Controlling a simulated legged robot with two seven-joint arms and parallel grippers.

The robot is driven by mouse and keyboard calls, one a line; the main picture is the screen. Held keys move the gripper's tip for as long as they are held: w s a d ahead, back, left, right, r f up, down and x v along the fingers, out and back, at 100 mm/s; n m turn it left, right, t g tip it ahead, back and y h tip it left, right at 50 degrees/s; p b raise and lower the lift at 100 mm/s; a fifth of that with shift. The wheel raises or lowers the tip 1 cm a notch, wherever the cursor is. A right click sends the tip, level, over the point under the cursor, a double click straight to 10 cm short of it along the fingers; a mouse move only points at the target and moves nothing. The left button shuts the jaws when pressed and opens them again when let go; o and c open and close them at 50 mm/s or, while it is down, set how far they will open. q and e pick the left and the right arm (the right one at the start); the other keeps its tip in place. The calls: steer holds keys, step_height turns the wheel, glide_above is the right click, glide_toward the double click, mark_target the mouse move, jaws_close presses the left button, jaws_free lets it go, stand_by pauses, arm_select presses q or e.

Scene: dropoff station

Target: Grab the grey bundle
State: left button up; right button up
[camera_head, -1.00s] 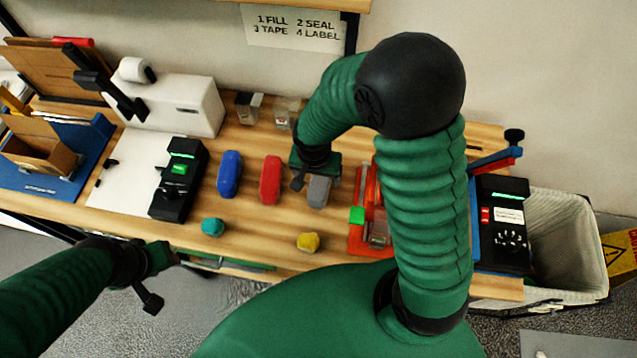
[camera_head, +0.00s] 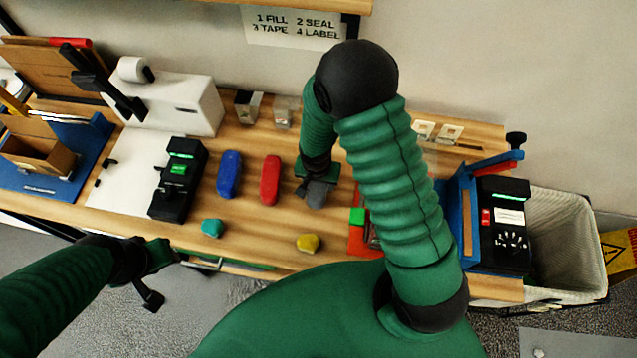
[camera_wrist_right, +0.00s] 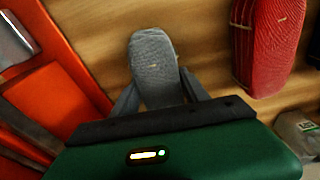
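The grey bundle (camera_head: 316,196) lies on the wooden bench, right of the red bundle (camera_head: 270,180). My right gripper (camera_head: 312,181) is over its far end, and my green hand hides part of it. In the right wrist view, the grey bundle (camera_wrist_right: 152,55) lies ahead of my right gripper (camera_wrist_right: 158,78), its near end between the two spread grey fingers. The fingertips look very close to its sides; I cannot tell whether they touch. My left gripper (camera_head: 163,256) is at the bench's front edge, away from the bundles; its finger opening is unclear.
A blue bundle (camera_head: 229,175), a teal lump (camera_head: 212,228) and a yellow lump (camera_head: 308,243) lie nearby. A red-orange fixture (camera_wrist_right: 55,75) stands close beside the grey bundle. A black device (camera_head: 178,180) is left; a pale bin (camera_head: 568,235) stands right of the bench.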

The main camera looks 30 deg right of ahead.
steer(key=shift+d, duration=0.45)
steer(key=c, duration=0.7)
steer(key=shift+s, duration=0.1)
steer(key=shift+c, duration=1.1)
steer(key=shift+a, duration=0.15)
steer(key=shift+a, duration=0.1)
